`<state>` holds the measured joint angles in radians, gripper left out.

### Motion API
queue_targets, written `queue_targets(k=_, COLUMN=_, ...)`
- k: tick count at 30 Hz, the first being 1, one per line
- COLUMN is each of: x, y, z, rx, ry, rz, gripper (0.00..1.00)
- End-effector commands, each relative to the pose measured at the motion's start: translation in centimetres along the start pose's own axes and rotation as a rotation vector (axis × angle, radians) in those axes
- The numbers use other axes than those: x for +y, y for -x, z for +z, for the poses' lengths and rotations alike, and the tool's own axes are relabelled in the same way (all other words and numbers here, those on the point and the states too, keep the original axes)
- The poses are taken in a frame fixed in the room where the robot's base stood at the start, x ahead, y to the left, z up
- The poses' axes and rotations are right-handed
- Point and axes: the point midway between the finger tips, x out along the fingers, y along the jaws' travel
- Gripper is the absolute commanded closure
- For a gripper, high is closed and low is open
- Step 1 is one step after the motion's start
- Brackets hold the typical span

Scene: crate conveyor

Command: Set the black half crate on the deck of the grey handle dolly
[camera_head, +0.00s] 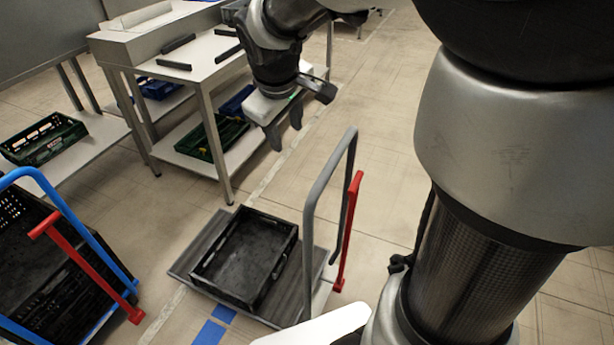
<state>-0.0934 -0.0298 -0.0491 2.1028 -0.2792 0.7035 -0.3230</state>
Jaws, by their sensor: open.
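The black half crate (209,282) lies flat on the deck (192,258) of the grey handle dolly, open side up and empty. The deck shows around it on several sides. The dolly's grey handle (311,215) rises at the right of the crate, with a red bar (349,225) beside it. My gripper (284,138) is open and empty. It hangs in the air above and beyond the dolly, apart from the crate, with its fingers pointing down.
A blue handle dolly (75,222) with stacked black crates (40,270) stands at the left. Behind, a steel table (200,60) has green and blue crates on its lower shelf. A green crate (45,140) sits on another low shelf. Open floor (385,130) lies at the back right.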

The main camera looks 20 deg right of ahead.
Motion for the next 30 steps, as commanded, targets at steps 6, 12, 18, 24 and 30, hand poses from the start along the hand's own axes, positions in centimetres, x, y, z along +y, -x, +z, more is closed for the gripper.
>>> queue_targets(k=6, x=-4.3, y=8.5, z=7.4, rx=0.087, ry=-0.333, rz=-0.055, gripper=0.59)
queue_targets(k=12, x=-8.1, y=11.3, z=11.9, rx=0.132, ry=-0.526, rz=-0.105, gripper=0.59)
queue_targets(k=18, x=-9.4, y=11.7, z=13.2, rx=0.143, ry=-0.588, rz=-0.127, gripper=0.59)
queue_targets(k=24, x=-9.4, y=11.7, z=13.2, rx=0.143, ry=-0.588, rz=-0.128, gripper=0.59)
queue_targets(k=30, x=-8.9, y=13.0, z=12.9, rx=0.143, ry=-0.587, rz=-0.128, gripper=0.59)
